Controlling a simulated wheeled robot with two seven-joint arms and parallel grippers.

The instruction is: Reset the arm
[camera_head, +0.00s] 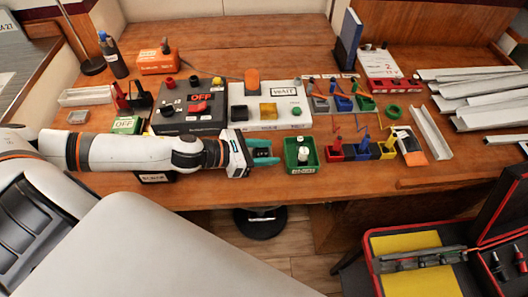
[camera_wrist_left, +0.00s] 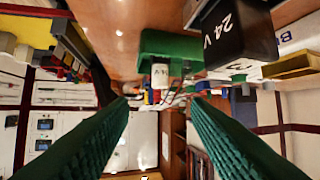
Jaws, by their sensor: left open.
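My left arm (camera_head: 130,153) reaches in from the left over the front of the wooden table. My left gripper (camera_head: 265,153) has teal fingers and points right, just left of a green box (camera_head: 302,168) with a white-topped part in it. In the left wrist view the two ribbed fingers (camera_wrist_left: 158,125) are spread apart with nothing between them. The green box (camera_wrist_left: 170,45) shows beyond the fingertips there, beside a dark block marked 24 V (camera_wrist_left: 228,32). My right gripper is not in view.
Behind the gripper stand a dark box with a red OFF switch (camera_head: 190,118) and a white WAIT panel (camera_head: 285,115). Small coloured breaker blocks (camera_head: 360,150) lie to the right, with metal rails (camera_head: 480,95) beyond. An open red case (camera_head: 420,250) stands at lower right.

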